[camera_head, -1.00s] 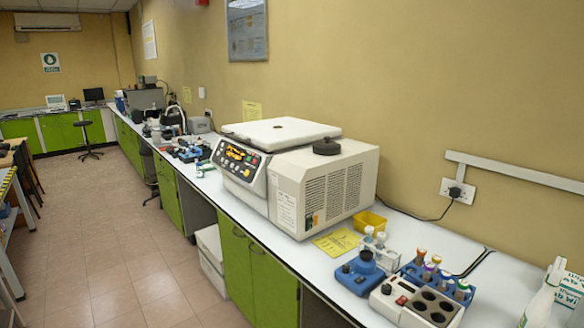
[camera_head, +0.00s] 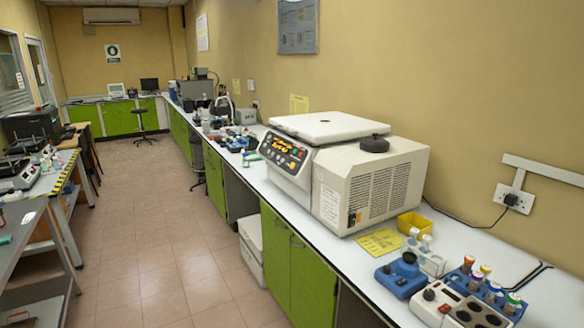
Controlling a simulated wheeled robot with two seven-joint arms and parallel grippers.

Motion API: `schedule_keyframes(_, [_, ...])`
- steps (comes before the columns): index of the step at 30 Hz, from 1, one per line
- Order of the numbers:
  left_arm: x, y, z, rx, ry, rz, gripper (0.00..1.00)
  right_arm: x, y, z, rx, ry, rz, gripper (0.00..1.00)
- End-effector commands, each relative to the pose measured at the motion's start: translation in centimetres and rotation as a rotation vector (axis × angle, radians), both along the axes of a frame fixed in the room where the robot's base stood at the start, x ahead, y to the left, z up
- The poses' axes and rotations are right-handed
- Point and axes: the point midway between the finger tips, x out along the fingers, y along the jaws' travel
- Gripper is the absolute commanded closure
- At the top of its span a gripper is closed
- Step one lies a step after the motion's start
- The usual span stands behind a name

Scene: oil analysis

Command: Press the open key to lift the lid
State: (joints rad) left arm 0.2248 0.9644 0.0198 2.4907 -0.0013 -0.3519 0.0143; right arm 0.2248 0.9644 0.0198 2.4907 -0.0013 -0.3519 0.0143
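A white and beige centrifuge (camera_head: 375,190) stands on the long white bench along the right wall. Its flat white lid (camera_head: 328,127) is down on top. Its slanted control panel (camera_head: 283,152) faces left, with an orange lit display and several small coloured keys. The open key is too small to tell from the others. Neither of my grippers is in the view.
On the bench (camera_head: 360,270), in front of the centrifuge, are a yellow tray (camera_head: 414,223), a blue vortex mixer (camera_head: 402,275), a block heater (camera_head: 462,308) and a rack of capped tubes (camera_head: 487,287). The tiled floor (camera_head: 165,240) left of the green cabinets is clear.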

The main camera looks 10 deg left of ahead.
Motion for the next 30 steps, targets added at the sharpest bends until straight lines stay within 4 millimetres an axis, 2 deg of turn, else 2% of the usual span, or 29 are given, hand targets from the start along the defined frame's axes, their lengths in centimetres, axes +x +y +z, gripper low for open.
schedule_keyframes(2, [0.0,0.0,0.0,0.0,0.0,0.0,0.57,0.0,0.0,0.0,0.0,0.0,0.0,0.57])
schedule_keyframes(3, [0.0,0.0,0.0,0.0,0.0,0.0,0.6,0.0,0.0,0.0,0.0,0.0,0.0,0.57])
schedule_keyframes(11, [0.0,0.0,0.0,0.0,0.0,0.0,1.0,0.0,0.0,0.0,0.0,0.0,0.0,0.57])
schedule_keyframes(30, [0.0,0.0,0.0,0.0,0.0,0.0,1.0,0.0,0.0,0.0,0.0,0.0,0.0,0.57])
